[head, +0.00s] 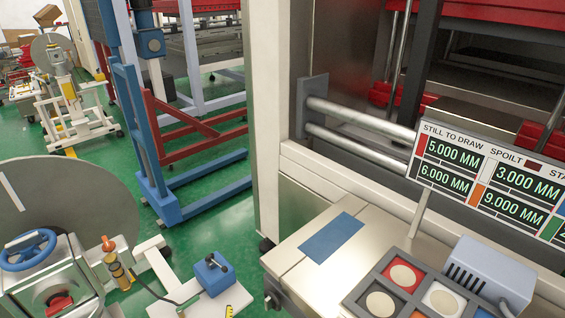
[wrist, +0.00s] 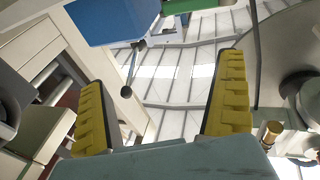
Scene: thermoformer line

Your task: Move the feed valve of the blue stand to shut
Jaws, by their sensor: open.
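My gripper (wrist: 165,105) shows in the wrist view, its two yellow-padded fingers wide apart with nothing between them. It does not show in the head view. A blue box (wrist: 110,20) with a thin lever ending in a dark ball (wrist: 128,91) is beyond the left finger in the wrist view, apart from it. In the head view a small blue box (head: 212,273) with a dark lever on top sits on a white base. A tall blue stand (head: 140,130) rises behind it. A brass fitting with an orange knob (head: 108,243) is at lower left. I cannot tell which part is the feed valve.
A large grey disc (head: 60,205) and a blue handwheel (head: 28,250) are at left. A steel bench (head: 300,262) with a button panel (head: 410,283) and a display board (head: 490,180) fills the right. Green floor is clear between the tall blue stand and the bench.

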